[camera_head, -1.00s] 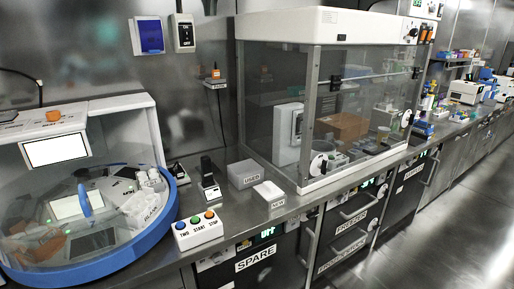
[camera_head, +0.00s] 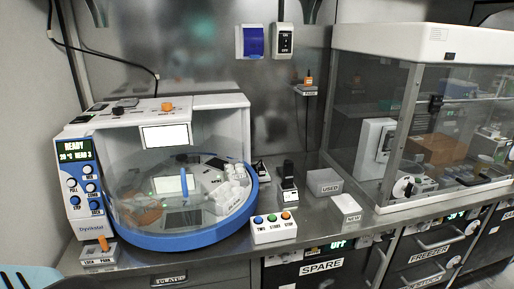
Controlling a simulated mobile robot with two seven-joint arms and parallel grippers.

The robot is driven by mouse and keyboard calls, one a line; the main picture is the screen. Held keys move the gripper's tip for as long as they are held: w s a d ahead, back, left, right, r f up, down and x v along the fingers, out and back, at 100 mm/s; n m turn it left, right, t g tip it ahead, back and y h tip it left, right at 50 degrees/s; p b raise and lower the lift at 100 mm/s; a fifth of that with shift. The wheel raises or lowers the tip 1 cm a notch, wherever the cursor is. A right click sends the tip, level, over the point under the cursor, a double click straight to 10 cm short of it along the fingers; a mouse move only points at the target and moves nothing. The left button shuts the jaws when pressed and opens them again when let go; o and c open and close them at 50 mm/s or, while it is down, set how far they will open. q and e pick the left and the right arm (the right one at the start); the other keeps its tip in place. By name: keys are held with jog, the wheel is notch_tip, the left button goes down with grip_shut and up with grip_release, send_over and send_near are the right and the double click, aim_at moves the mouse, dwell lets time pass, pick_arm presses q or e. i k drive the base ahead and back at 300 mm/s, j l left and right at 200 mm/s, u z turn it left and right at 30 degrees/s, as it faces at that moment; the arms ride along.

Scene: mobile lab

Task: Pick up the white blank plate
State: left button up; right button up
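A small white block (camera_head: 226,199) sits in the front right of the round blue-rimmed machine (camera_head: 192,236), behind its clear cover. In the earlier frame a similar white piece there seems to carry the word BLANK; the lettering is too small to read now. Several other white pieces (camera_head: 237,171) sit near it on the right of the machine. I cannot be sure which of them is the blank plate.
A light blue object (camera_head: 30,279) shows at bottom left.

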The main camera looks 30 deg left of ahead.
aim_at(221, 200)
jog(key=u, duration=1.8)
